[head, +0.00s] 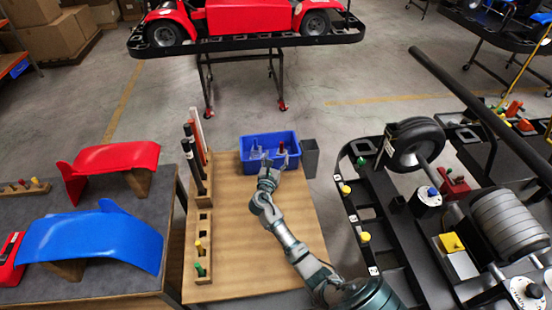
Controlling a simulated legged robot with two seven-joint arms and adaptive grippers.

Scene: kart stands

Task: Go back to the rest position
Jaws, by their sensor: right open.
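My right gripper (267,163) is at the front edge of the blue bin (247,143), at the far end of the wooden table. It is open, and I see nothing between its fingers. The right arm reaches up from the bottom right across the table. A small red-topped item (281,148) stands in the bin, with a pale, unclear shape to its left. My left gripper is not in view.
A dark grey container (309,158) stands right of the bin. A wooden rack (204,222) with tall rods lines the table's left edge. Left, a grey table holds red (115,158) and blue (95,238) panels. A black kart frame (370,215) stands close on the right.

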